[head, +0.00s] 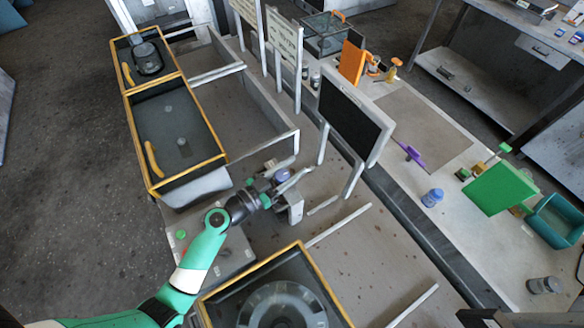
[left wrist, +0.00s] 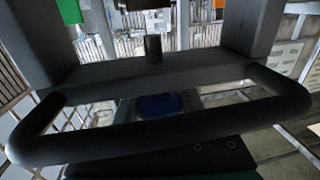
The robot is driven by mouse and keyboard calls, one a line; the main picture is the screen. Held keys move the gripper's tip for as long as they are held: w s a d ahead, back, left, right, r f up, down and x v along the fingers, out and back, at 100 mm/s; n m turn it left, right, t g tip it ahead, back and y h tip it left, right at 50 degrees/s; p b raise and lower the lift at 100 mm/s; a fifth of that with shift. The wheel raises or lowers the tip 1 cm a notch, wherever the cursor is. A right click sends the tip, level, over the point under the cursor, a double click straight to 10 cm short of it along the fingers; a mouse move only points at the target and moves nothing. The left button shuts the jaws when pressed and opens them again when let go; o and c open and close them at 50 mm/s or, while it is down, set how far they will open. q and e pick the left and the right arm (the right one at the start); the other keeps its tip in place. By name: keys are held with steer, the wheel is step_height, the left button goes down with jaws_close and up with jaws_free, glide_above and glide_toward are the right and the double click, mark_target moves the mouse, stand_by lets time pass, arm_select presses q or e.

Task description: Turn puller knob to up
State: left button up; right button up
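My left gripper (head: 293,172) reaches in over the middle of the bench, its fingers apart. A small bluish-purple rounded piece (head: 283,175), possibly the puller knob, shows between the fingers. I cannot tell whether they touch it. A pale grey bracket-like part (head: 291,206) stands just below the gripper. The left wrist view shows a dark blue piece (left wrist: 160,104) behind the dark bar in the foreground; I cannot tell whether it is the same piece. The knob's setting cannot be read. My right gripper is not in view.
A black panel (head: 350,118) on pale posts stands close to the gripper's upper right. Yellow-edged black housings (head: 178,128) lie left, another (head: 312,264) below. A purple tool (head: 410,153), blue jar (head: 432,198) and green block (head: 500,188) sit on the right bench.

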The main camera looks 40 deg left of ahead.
mark_target(277, 182)
arm_select(q)
jaws_close()
steer(key=shift+n+y+p, duration=0.35)
steer(key=shift+n+y, duration=0.05)
steer(key=shift+y, duration=0.2)
steer(key=shift+a+n+y, duration=0.25)
steer(key=shift+n+y, duration=0.15)
steer(key=shift+y, duration=0.2)
steer(key=o, duration=0.6)
jaws_free()
steer(key=shift+s, duration=0.1)
steer(key=s+b, duration=0.1)
steer(key=s, duration=0.4)
steer(key=s+b, duration=0.2)
steer(key=s, duration=0.4)
steer(key=shift+d+f, duration=0.15)
steer(key=shift+s, duration=0.2)
